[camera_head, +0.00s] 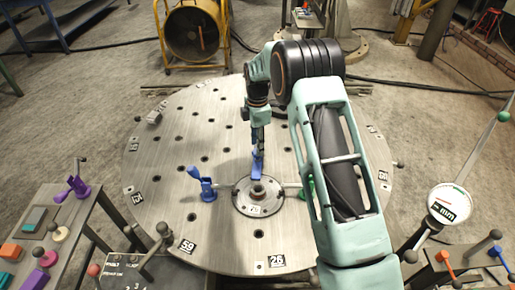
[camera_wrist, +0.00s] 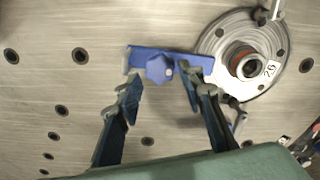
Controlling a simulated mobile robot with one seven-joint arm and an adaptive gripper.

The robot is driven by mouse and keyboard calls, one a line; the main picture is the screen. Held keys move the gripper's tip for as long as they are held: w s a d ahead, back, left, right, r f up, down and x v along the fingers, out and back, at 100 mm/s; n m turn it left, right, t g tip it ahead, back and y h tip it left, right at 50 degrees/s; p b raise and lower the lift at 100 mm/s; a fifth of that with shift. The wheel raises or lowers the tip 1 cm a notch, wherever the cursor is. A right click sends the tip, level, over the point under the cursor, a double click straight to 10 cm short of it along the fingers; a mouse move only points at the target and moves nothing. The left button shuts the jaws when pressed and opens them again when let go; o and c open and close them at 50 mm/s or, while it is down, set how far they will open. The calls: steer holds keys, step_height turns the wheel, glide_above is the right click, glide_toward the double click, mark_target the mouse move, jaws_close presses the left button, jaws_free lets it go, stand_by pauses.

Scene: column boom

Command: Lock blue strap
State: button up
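The blue strap (camera_wrist: 195,60) is a flat bar with a lobed blue knob (camera_wrist: 158,68) on it, and its right end reaches the edge of the round flange (camera_wrist: 222,38). In the head view the strap (camera_head: 257,166) lies on the round table just behind the flange (camera_head: 257,207). In the head view my gripper (camera_head: 257,146) points down right above the strap. I cannot tell whether the fingertips touch it.
A blue upright clamp (camera_head: 207,190) stands left of the flange, and a green one (camera_head: 305,190) stands right, partly behind my arm. The round steel table (camera_head: 165,150) is otherwise mostly clear, with holes. A side bench (camera_head: 60,215) is at left; a dial gauge (camera_head: 450,203) is at right.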

steer(key=shift+f, duration=1.35)
steer(key=shift+c, duration=0.7)
steer(key=c, duration=0.7)
steer(key=shift+c, duration=0.2)
